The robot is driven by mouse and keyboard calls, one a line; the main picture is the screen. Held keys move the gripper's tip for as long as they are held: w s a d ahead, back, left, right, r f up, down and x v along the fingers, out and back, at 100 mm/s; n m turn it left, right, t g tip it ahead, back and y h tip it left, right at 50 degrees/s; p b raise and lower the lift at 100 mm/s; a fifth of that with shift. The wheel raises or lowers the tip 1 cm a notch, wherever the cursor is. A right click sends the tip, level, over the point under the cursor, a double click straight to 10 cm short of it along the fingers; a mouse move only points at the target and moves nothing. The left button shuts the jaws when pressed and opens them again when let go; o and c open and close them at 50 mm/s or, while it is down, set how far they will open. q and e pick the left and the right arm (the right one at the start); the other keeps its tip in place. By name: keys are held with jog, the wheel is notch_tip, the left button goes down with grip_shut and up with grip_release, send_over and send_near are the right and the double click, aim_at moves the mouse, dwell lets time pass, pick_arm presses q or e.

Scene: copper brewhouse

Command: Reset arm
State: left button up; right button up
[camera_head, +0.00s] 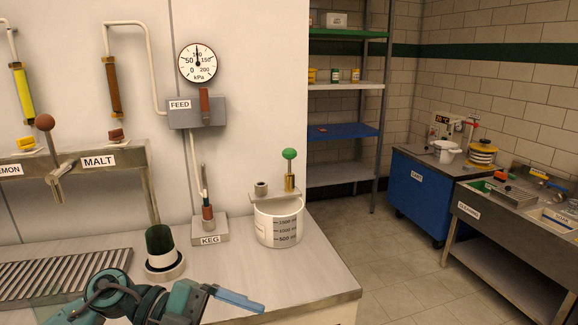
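My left arm comes in at the bottom left, low in front of the counter (300,258). My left gripper (246,302) points right near the counter's front edge. A blue-grey finger shows, but I cannot tell the gap between the fingers. I see nothing held in it. My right gripper is not in view. A dark green cup-like piece (160,240) stands upright on a white and black round base (165,266), just beyond my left arm and apart from it.
A drip grate (60,274) lies at the left. The KEG fitting (209,230) and a white measuring jug (279,224) stand at the back. A tap panel (120,165) and a gauge (198,63) are behind. Open floor (385,265) lies right, before a blue cart (417,197).

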pick_arm(q)
jog(key=d+r+n+t+h, duration=0.2)
jog(key=d+n+t+h, duration=0.1)
jog(key=n+t+h, duration=0.25)
jog(key=w+a+f+n+t+y+p, duration=0.3)
jog(key=f+n+t+y, duration=0.5)
jog(key=n+t, duration=0.65)
jog(key=s+a+f+n+g+y, duration=0.2)
jog(key=s+f+n+g+y, duration=0.1)
jog(key=s+f, duration=0.3)
jog(key=s+a+f+n+g+y, duration=0.3)
jog(key=s+f+n+g+y, duration=0.1)
jog(key=f, duration=0.7)
jog(key=shift+s+a+f+y, duration=0.25)
jog(key=shift+s+f+y, duration=0.05)
jog(key=shift+s+y, duration=0.55)
